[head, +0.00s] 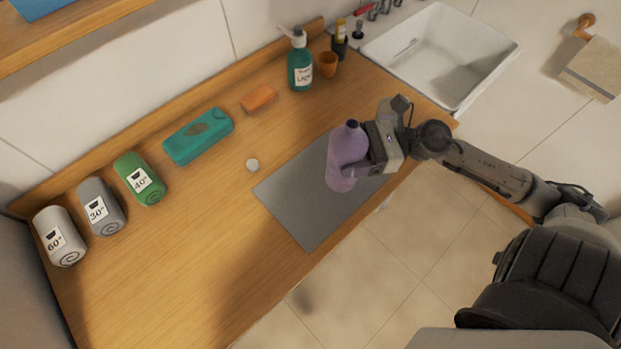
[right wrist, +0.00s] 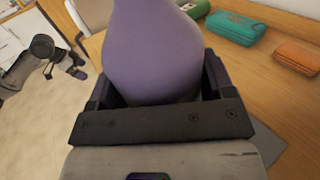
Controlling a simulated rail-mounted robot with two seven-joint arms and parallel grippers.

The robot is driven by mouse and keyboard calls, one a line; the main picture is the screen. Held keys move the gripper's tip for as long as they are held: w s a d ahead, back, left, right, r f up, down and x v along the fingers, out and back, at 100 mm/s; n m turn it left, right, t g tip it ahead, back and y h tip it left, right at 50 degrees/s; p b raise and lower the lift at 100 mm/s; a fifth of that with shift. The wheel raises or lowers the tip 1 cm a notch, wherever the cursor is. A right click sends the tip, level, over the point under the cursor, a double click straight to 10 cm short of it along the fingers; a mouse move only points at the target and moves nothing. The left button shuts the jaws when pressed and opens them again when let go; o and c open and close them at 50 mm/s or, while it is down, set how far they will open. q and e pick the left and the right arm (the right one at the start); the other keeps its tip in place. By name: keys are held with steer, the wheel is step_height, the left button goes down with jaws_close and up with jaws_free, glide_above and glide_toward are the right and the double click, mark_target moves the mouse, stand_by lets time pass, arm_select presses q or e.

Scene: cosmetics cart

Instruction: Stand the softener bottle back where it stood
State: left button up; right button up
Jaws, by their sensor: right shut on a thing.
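The softener bottle (head: 341,165) is purple with a dark top and is roughly upright over the right part of the grey mat (head: 300,205). My right gripper (head: 368,155) is shut on it from the right side. I cannot tell whether its base touches the mat. In the right wrist view the bottle (right wrist: 155,50) fills the space between the two fingers (right wrist: 160,85); its lower part is hidden behind the gripper.
A white sink (head: 440,55) is at upper right. The front-left counter is clear.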

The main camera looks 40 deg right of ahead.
glide_above(327, 178)
steer(key=x, duration=0.2)
step_height(327, 178, down, 3)
steer(key=shift+w+d+f+p, duration=0.1)
steer(key=shift+w+p, duration=0.05)
steer(key=shift+p, duration=0.25)
steer(key=f, duration=0.3)
steer(key=a+f, duration=0.1)
steer(key=shift+w+f, duration=0.25)
steer(key=shift+f, duration=0.15)
steer(key=shift+f+b, duration=0.1)
steer(key=shift+b, duration=0.2)
steer(key=shift+f, duration=0.15)
steer(key=o, duration=1)
steer(key=shift+o, duration=1.1)
